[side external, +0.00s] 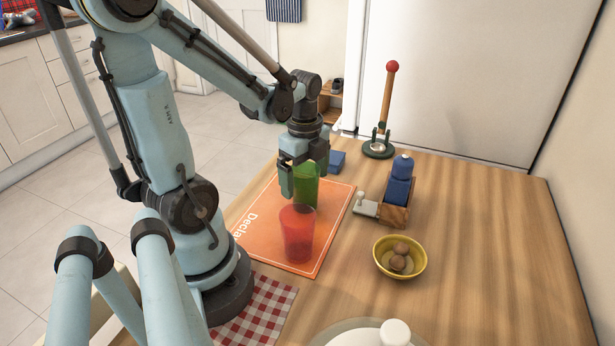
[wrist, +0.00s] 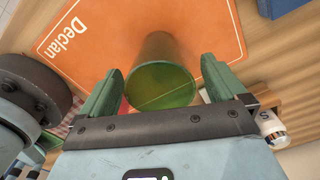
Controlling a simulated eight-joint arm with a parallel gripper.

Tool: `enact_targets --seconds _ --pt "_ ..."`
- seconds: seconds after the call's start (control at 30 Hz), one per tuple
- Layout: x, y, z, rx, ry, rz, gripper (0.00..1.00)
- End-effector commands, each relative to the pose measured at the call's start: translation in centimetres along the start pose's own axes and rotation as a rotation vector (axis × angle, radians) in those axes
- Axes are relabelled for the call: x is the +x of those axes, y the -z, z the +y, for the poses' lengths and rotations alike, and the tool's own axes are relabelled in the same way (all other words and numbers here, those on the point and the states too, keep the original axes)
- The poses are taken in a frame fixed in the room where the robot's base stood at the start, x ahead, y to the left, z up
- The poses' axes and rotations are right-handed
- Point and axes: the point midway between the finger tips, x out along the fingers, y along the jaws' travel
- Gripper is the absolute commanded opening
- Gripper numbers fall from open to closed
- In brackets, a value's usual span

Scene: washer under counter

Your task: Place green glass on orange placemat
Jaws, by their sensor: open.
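The green glass (side external: 307,187) is upright over the orange placemat (side external: 262,215), behind the red glass (side external: 297,238) in the side view. In the wrist view the green glass (wrist: 160,85) lies between the two fingers of my gripper (wrist: 162,70), with a visible gap on each side. My gripper (side external: 305,172) is open around the upper part of the glass. The placemat (wrist: 100,50) bears the name Declan. The red glass stands on the placemat, close to the green glass. I cannot tell for sure whether the green glass's base touches the mat.
A wooden caddy (side external: 396,213) with a blue bottle (side external: 400,178) stands right of the placemat. A yellow bowl (side external: 400,270) holds brown balls. A dark-based stand (side external: 378,148) with a red-topped rod and a blue box (side external: 337,161) are behind. The counter's right side is clear.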

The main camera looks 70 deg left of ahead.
Motion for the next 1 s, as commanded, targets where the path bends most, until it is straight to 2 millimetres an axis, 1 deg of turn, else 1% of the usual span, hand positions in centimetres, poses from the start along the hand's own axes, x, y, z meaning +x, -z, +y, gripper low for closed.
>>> enact_targets --seconds 0.7,0.83,1.0 --pt "-9.1 0.0 0.0 0.0 0.0 0.0 0.98" --pt "-10.4 0.0 0.0 0.0 0.0 0.0 0.98" --pt "-11.2 0.1 0.0 -0.003 0.002 0.0 0.98"
